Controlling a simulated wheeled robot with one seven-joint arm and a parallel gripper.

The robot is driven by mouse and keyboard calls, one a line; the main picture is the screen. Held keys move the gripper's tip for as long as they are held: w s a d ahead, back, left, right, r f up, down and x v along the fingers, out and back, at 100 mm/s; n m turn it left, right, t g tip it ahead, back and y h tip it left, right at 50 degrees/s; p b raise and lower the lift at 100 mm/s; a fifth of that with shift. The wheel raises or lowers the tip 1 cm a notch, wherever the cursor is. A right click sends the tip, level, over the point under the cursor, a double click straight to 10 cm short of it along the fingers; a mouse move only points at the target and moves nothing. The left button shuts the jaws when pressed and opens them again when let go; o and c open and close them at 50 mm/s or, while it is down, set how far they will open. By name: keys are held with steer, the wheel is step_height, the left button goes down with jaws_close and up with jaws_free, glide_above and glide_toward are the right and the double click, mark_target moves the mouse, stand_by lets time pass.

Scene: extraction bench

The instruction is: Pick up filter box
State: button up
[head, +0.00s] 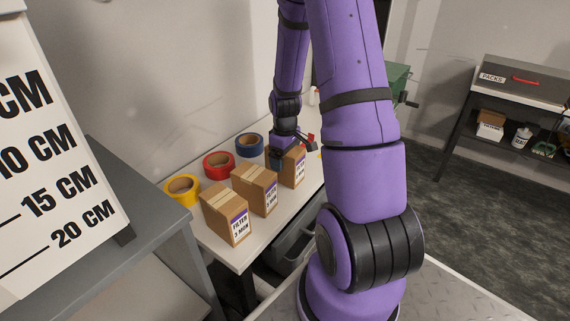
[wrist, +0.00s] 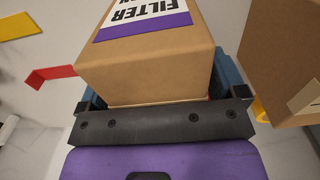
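Three brown cardboard filter boxes with purple-and-white labels stand in a row on the white bench. They are the near box (head: 226,215), the middle box (head: 255,190) and the far box (head: 293,168). My gripper (head: 283,158) is at the far box, pointing down. In the wrist view this box (wrist: 150,72) fills the space between the blue fingers of my gripper (wrist: 158,95), with its label upside down. The fingers lie close against both sides. The fingertips are hidden by the box. A neighbouring box (wrist: 285,60) is just to the right, apart from the held one.
Yellow (head: 182,190), red (head: 218,165) and blue (head: 249,145) tape rolls lie along the wall behind the boxes. Small red items (head: 308,139) lie beyond my gripper. A grey table with a size chart (head: 50,190) stands at left. A shelf (head: 520,95) stands far right.

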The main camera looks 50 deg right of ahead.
steer(key=c, duration=0.8)
steer(key=shift+r, duration=5.05)
steer(key=shift+c, duration=0.2)
